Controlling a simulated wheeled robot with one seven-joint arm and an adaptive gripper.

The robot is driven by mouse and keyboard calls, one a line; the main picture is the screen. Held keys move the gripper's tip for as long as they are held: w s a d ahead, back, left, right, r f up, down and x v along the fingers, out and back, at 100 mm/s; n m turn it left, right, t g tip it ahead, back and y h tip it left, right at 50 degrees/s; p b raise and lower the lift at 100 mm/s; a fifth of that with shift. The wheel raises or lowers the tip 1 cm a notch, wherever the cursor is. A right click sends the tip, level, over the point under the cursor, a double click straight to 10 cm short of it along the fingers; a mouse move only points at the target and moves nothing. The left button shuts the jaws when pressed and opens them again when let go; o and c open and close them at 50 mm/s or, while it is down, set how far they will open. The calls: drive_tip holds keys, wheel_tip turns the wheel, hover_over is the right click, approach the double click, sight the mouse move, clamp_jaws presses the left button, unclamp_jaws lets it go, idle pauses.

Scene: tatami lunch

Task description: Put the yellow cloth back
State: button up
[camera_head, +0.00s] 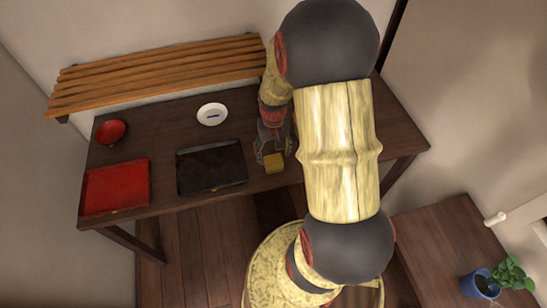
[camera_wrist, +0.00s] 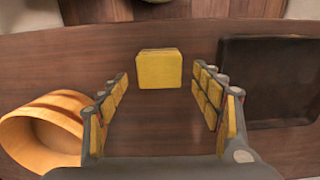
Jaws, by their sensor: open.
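The yellow cloth (camera_head: 275,162) is a small folded block near the front edge of the dark wooden table, right of the black tray (camera_head: 212,168). In the wrist view the cloth (camera_wrist: 160,68) lies flat on the wood, just beyond the fingertips and centred between them. My gripper (camera_head: 272,151) is open and empty, pointing at the cloth from the back side of the table. In the wrist view its two yellow-padded fingers (camera_wrist: 162,90) stand wide apart, with bare table between them. The fingers do not appear to touch the cloth.
A round pale-wood container (camera_wrist: 40,125) stands close beside the left finger; my arm hides it in the head view. A white dish (camera_head: 212,114) with a blue mark, a red bowl (camera_head: 111,131) and a red tray (camera_head: 115,187) are further left. A slatted shelf (camera_head: 155,75) is behind.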

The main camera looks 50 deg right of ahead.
sight(273, 160)
drive_tip(key=a+r+n+t+p, duration=0.1)
drive_tip(key=a+r+n, duration=0.1)
drive_tip(key=a+r, duration=0.65)
drive_tip(key=a+r+n+t+p, duration=0.1)
drive_tip(key=a+r+t, duration=0.15)
drive_tip(key=r, duration=1.15)
drive_tip(key=s+a+r+n+t, duration=0.1)
drive_tip(key=s+a+r, duration=0.2)
drive_tip(key=a, duration=0.3)
drive_tip(key=s+a+r+n+t, duration=0.1)
drive_tip(key=s+a+r+n, duration=0.1)
drive_tip(key=s+a+r, duration=0.2)
drive_tip(key=shift+s+a+r, duration=0.3)
drive_tip(key=shift+a+r, duration=0.55)
